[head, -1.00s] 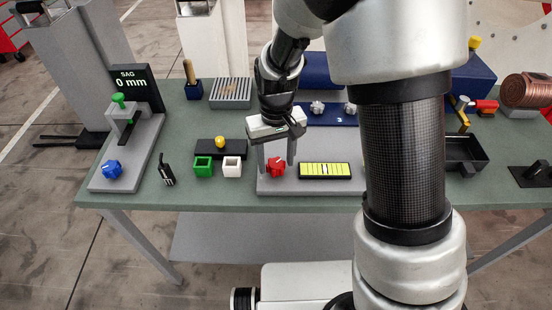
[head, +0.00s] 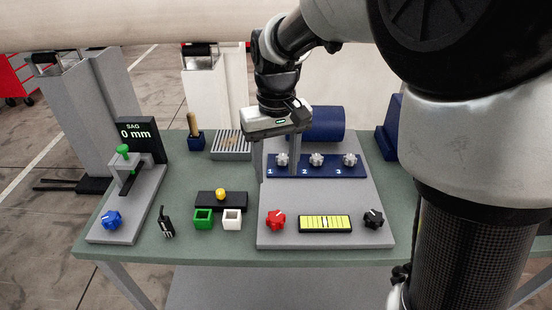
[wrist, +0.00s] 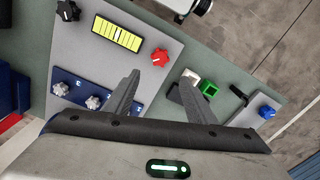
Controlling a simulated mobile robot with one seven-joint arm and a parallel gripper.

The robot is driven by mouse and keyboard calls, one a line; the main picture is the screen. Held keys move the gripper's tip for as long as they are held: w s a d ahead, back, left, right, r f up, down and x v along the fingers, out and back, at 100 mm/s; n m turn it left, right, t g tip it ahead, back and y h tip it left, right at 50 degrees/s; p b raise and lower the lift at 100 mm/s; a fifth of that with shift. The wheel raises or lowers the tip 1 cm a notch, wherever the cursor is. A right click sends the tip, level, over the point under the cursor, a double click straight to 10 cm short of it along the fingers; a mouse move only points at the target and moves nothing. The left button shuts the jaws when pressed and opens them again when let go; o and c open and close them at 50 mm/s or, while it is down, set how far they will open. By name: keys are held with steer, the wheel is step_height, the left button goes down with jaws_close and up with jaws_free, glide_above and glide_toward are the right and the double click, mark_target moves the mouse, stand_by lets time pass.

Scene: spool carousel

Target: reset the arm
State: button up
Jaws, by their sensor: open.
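My gripper (head: 277,178) is open and empty in the head view, held above the grey panel (head: 283,232) near the blue strip (head: 330,172) with knobs numbered 1, 2 and 3. In the wrist view, my gripper (wrist: 166,98) shows its two fingers spread apart with nothing between them. The red knob (head: 276,219) stands below and in front of the fingers in the head view; it also shows in the wrist view (wrist: 160,57). The yellow-green gauge (head: 325,224) sits beside it, with the black knob (head: 373,218) to its right.
The green box (head: 203,219) and white box (head: 232,219) stand left of the panel. Farther left are a black handle (head: 165,222) and the SAG stand (head: 128,180), reading 0 mm. A blue cylinder (head: 316,124) lies behind the strip. Green table (head: 175,190) is bare in places.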

steer(key=shift+r, duration=0.65)
steer(key=s+d+r+m+t+p, duration=0.1)
steer(key=s+d+r+t, duration=0.1)
steer(key=s+d+r, duration=0.3)
steer(key=s+d+r+m+t+p, duration=0.2)
steer(key=s+d+r, duration=0.3)
steer(key=s, duration=0.6)
steer(key=d+t, duration=0.1)
steer(key=d, duration=0.1)
steer(key=shift+d+t, duration=0.3)
steer(key=shift+r, duration=0.1)
stand_by(1.2)
